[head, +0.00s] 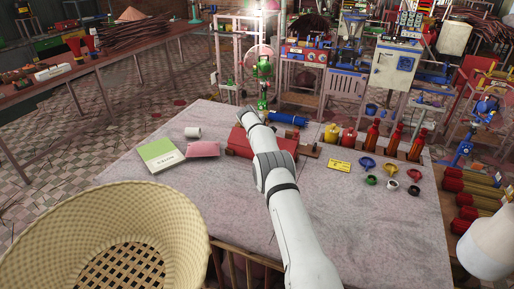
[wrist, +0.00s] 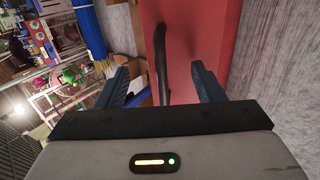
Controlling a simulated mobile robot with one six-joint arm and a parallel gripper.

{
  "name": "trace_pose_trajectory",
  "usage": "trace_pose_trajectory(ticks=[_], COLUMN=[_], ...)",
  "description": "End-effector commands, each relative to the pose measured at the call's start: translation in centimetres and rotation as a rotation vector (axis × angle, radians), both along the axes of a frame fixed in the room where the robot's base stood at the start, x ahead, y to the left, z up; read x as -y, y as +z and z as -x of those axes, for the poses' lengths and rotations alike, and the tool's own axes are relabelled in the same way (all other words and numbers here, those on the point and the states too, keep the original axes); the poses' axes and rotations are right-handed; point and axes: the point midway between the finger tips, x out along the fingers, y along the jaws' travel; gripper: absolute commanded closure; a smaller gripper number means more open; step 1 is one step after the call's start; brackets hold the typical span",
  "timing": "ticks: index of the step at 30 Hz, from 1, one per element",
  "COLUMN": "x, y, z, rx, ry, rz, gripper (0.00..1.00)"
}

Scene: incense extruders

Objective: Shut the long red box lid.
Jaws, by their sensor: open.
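The long red box (head: 285,145) lies on the grey table behind my forearm, which hides part of it. In the wrist view a broad red surface (wrist: 205,30) of it fills the upper middle, with a dark curved strip (wrist: 161,60) along its left part. I cannot tell from these frames how far the lid stands open. My gripper (wrist: 157,85) is open, with its two blue fingers apart. The dark strip shows between the fingers; I cannot tell whether they touch it. In the head view my arm's end (head: 241,117) is at the box's far left side.
A blue roll (head: 288,118) lies behind the box. Yellow and red jars and several red bottles (head: 371,134) stand to the right, with small coloured funnels (head: 367,163) in front. A green book (head: 157,154), pink packet (head: 203,149) and white cup (head: 192,132) lie left.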

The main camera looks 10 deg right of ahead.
Motion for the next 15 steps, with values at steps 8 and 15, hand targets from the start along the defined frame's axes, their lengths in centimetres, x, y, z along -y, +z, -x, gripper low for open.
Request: trace_pose_trajectory(ticks=[8,15], x=[0.0,0.0], y=[2.5,4.5], z=[0.0,0.0], rx=[0.0,0.001], ry=[0.0,0.0], rz=[0.0,-0.001], gripper=[0.38,0.38])
